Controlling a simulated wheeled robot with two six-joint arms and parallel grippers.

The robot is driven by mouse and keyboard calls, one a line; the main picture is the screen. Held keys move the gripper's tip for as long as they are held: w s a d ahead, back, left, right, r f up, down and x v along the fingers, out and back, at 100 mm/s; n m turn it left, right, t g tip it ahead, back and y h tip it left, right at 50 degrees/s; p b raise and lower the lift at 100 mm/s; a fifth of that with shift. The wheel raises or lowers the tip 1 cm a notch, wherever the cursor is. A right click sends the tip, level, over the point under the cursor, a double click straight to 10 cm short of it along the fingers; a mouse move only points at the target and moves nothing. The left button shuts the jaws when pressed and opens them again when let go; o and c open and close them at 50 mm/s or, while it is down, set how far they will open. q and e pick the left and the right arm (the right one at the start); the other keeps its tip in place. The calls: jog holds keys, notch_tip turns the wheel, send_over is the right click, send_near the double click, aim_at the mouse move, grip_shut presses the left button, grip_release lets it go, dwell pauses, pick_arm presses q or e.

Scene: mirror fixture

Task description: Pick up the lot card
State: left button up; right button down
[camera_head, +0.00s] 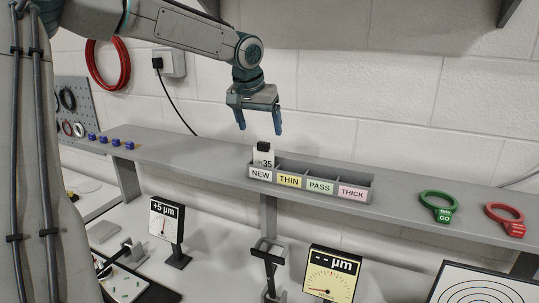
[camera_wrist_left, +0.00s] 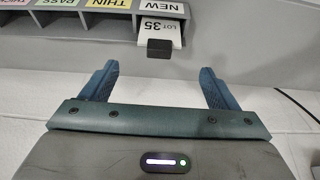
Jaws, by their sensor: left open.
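The lot card (camera_head: 263,157) is white, reads 35 and has a black tab on its top edge. It stands upright in the NEW slot of a grey card rack (camera_head: 368,182) on the shelf. In the left wrist view the lot card (camera_wrist_left: 158,31) shows upside down, its dark tab towards me. My left gripper (camera_head: 260,131) is open and empty, above and slightly left of the card, fingers pointing down. In the left wrist view the left gripper (camera_wrist_left: 158,75) has its fingers apart on either side of the tab's line, not touching it. My right gripper is not in view.
The rack's slots are labelled NEW, THIN, PASS and THICK. Green (camera_head: 438,206) and red (camera_head: 505,219) ring gauges lie on the shelf (camera_head: 200,155) at the right. Several small blue pieces (camera_head: 110,140) sit at its left. Dial displays (camera_head: 330,275) stand below. A wall is behind.

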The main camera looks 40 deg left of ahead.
aim_at(263, 143)
pick_arm(q)
jog(key=x, duration=0.2)
jog(key=shift+w+a+f+p, duration=0.1)
jog(key=shift+a+f+p, duration=0.15)
jog(key=shift+f+p, duration=0.05)
jog(key=shift+w+f+p, duration=0.1)
jog(key=shift+f+p, duration=0.2)
jog(key=shift+p, duration=0.05)
jog(key=p+x, duration=0.2)
jog(key=x, duration=0.1)
jog(key=shift+d+f, duration=0.25)
jog(key=shift+d, duration=0.1)
jog(key=shift+w+a+f, duration=0.15)
jog(key=shift+a+f, duration=0.05)
jog(key=shift+f, duration=0.4)
jog(key=shift+d+r, duration=0.1)
jog(key=c, duration=1.1)
jog(key=shift+o, duration=0.2)
